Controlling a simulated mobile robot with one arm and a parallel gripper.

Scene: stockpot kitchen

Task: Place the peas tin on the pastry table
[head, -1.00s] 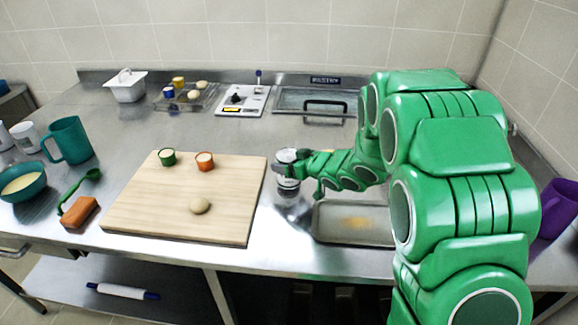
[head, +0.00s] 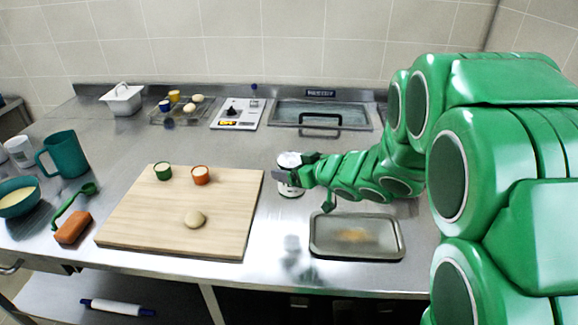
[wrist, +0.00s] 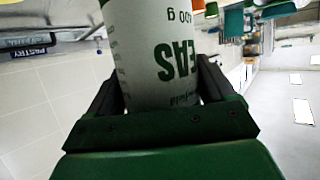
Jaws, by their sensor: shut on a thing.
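The peas tin (head: 290,187) is a pale can with a light lid, upright in the head view. In the wrist view the tin (wrist: 155,55) shows dark green lettering ending in "EAS". My gripper (head: 287,176) is shut on its sides, and the fingers (wrist: 160,105) flank it in the wrist view. The tin appears held above the steel table (head: 345,180), with its blurred reflection well below it. The tin hides part of the tabletop behind it.
A wooden board (head: 140,225) with two small cups and a dough ball lies left of the tin. A shallow metal tray (head: 316,248) lies in front on the right. Clear steel lies behind the tin.

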